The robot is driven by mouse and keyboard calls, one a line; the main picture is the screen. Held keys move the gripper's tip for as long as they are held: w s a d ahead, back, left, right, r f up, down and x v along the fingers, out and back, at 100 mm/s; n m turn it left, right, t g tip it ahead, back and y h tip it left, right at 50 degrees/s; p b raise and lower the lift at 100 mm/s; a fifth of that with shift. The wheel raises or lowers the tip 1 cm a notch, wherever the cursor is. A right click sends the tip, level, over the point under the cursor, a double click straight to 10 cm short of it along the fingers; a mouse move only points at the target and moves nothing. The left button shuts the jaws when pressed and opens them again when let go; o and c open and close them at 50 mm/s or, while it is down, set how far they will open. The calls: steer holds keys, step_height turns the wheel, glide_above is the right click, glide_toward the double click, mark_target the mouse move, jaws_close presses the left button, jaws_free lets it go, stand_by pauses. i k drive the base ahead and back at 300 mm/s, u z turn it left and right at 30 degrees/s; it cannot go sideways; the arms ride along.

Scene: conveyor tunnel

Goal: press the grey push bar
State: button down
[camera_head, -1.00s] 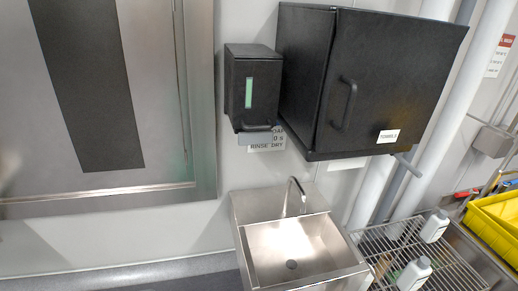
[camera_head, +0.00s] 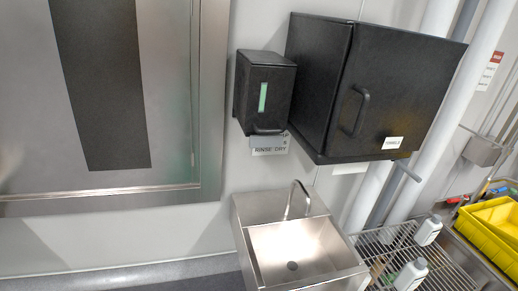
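A black wall dispenser (camera_head: 268,85) with a green window strip hangs left of a larger black cabinet. A dark grey bar (camera_head: 267,130) runs along the dispenser's lower front edge; it looks like the push bar, and I cannot tell whether it is pressed in. A small sign (camera_head: 270,150) with "RINSE DRY" is partly hidden below it. A steel sink (camera_head: 300,250) with a curved tap (camera_head: 291,200) stands below. My gripper is not in view, and nothing is seen touching the bar.
The black cabinet (camera_head: 400,95) with a handle juts out on the right, with a short grey rod (camera_head: 408,171) below it. A wire rack (camera_head: 370,245) with white bottles and yellow bins (camera_head: 490,235) stand at lower right. A steel-framed door (camera_head: 210,100) is at left.

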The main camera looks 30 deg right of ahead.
mark_target(256, 141)
steer(key=i, duration=0.95)
